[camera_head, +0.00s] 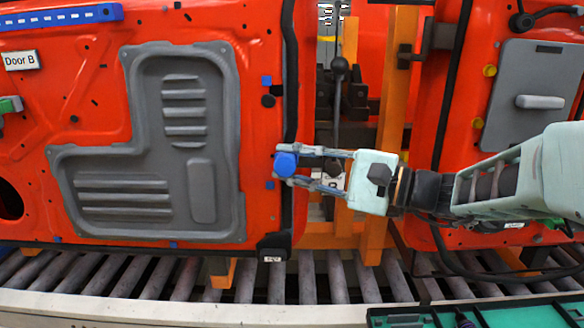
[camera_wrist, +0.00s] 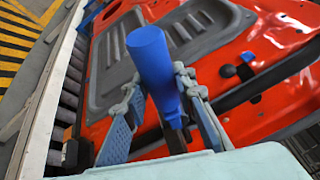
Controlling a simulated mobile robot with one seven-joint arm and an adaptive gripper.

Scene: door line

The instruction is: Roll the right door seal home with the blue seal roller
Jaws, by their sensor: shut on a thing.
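My gripper (camera_head: 300,167) is shut on the blue seal roller (camera_head: 285,161). In the wrist view the roller (camera_wrist: 150,58) stands up between the two fingers (camera_wrist: 157,92), its round blue end toward the camera. The right door seal (camera_head: 291,75) is a black strip down the right edge of the orange-red Door B (camera_head: 250,120). It shows in the wrist view as a dark band (camera_wrist: 268,83) right of the fingers. In the head view the roller overlaps the middle of the seal's line and hides part of it. I cannot tell whether they touch.
Blue square marks (camera_head: 267,81) sit beside the seal. A grey panel (camera_head: 215,125) covers the door's middle. A roller conveyor (camera_head: 180,275) runs below. Orange posts (camera_head: 385,110) and a second door (camera_head: 480,100) stand to the right. A green tray (camera_head: 540,315) is at lower right.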

